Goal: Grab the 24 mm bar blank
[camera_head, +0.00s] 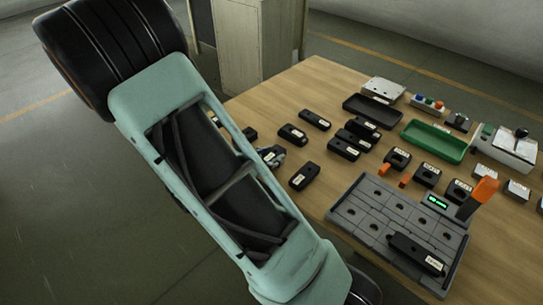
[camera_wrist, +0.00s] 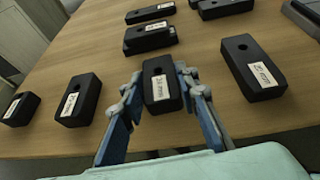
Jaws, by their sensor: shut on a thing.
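The 24 mm bar blank (camera_wrist: 161,84) is a black block with a round hole near its far end and a white label that appears to read 24 mm. In the wrist view it stands between the two blue-grey fingers of my gripper (camera_wrist: 161,95), which is shut on its sides. In the head view my gripper (camera_head: 273,157) is at the near left part of the wooden table, partly hidden by my arm. I cannot tell whether the blank still touches the table.
Similar labelled black blocks stand close by on the left (camera_wrist: 80,101) and right (camera_wrist: 253,69). More lie behind. A grey slotted fixture (camera_head: 365,212) with an orange lever (camera_head: 486,190) is at the right. A black tray (camera_head: 352,103) and green tray (camera_head: 434,141) lie further back.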

